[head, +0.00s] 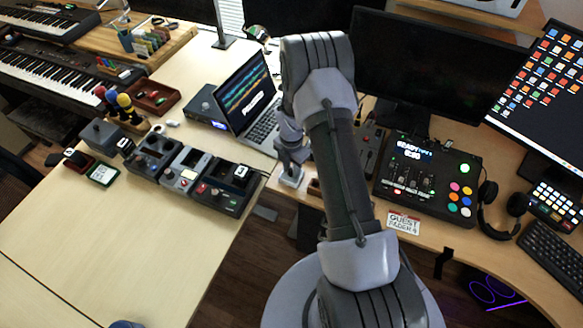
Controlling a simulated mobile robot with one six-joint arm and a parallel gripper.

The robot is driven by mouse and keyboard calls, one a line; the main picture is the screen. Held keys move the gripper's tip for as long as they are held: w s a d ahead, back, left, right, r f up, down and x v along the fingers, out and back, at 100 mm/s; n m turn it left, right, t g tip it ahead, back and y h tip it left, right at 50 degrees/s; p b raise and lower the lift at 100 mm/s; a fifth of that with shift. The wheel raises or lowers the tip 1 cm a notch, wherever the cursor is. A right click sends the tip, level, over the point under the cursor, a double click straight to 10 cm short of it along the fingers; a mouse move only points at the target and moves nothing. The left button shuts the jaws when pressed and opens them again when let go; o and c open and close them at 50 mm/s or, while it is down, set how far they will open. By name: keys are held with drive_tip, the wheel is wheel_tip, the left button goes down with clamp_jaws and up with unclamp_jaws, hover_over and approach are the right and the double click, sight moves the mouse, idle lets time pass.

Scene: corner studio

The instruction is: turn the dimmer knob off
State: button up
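A row of small control boxes stands on the left desk. One is dark with round black knobs (153,156), one is grey with a small red part (187,170), and one is black with a red part and a white-topped piece (227,187). I cannot tell which control is the dimmer knob, or how it is set. My arm reaches up through the middle and bends down behind itself. My gripper (291,174) is low at the desk edge, right of the boxes and partly hidden by the arm. Its fingers are too small to read.
A laptop (246,95) stands open behind the boxes. A mixer (428,178), a guest card (404,223), headphones (503,208) and monitors fill the right desk. Microphones (127,107) stand back left. The front of the left desk (110,245) is clear.

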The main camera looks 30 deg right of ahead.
sight(291, 171)
drive_tip(key=shift+o, duration=1.1)
wheel_tip(291, 171, up, 17)
drive_tip(key=p, duration=0.4)
drive_tip(key=shift+r, duration=0.2)
